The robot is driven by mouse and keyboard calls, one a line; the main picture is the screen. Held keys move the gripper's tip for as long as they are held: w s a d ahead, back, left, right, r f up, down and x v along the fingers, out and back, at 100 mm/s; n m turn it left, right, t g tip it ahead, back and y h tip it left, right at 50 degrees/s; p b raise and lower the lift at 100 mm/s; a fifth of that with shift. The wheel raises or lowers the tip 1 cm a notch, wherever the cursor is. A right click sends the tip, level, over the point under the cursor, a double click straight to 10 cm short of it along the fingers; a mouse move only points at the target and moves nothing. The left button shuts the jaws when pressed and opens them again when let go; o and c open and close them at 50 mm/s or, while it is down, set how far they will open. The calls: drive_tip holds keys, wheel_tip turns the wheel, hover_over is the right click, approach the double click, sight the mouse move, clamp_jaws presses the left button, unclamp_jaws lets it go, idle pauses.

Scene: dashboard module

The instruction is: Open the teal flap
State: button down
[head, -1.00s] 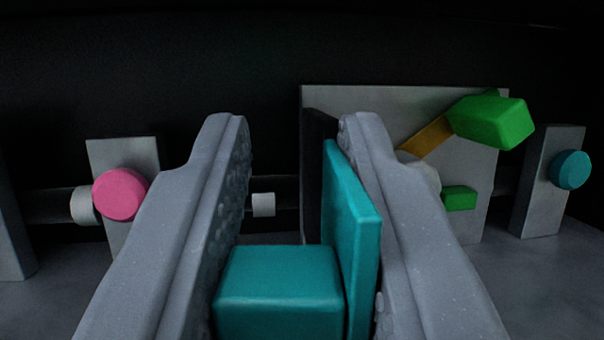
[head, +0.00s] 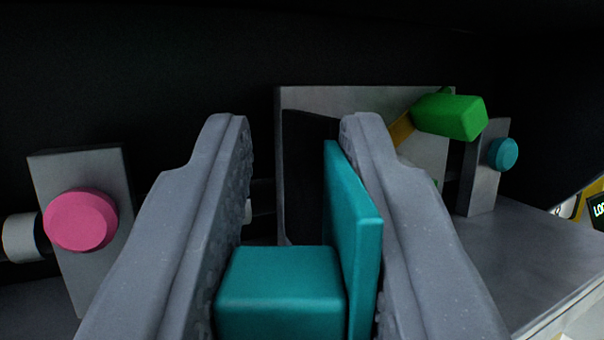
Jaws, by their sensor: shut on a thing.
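The teal flap (head: 354,240) is an upright thin plate with a teal block (head: 280,290) joined to its left face. It is in the lower middle of the head view. My gripper (head: 296,135) is shut on it, with the block and plate between its two grey fingers. The right finger lies along the plate's right side and the left finger is against the block's left side. Behind the flap stands a grey panel (head: 350,97) with a dark rectangular area (head: 305,165).
A pink knob (head: 80,220) on a grey block (head: 95,165) is at the left. A green handle (head: 450,116) on an orange arm (head: 401,129) is at the panel's right. A teal round knob (head: 503,154) sits farther right. Grey surface (head: 530,250) is clear at the lower right.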

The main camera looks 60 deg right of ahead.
drive_tip(key=shift+w+a+r, duration=0.2)
drive_tip(key=shift+a, duration=0.05)
drive_tip(key=c, duration=1.3)
unclamp_jaws()
drive_tip(key=shift+d+f, duration=0.1)
drive_tip(key=shift+f, duration=0.05)
drive_tip(key=shift+s, duration=0.1)
drive_tip(key=b+v, duration=1.1)
drive_tip(key=v, duration=0.2)
drive_tip(key=shift+a+f, duration=0.2)
drive_tip(key=shift+a, duration=0.1)
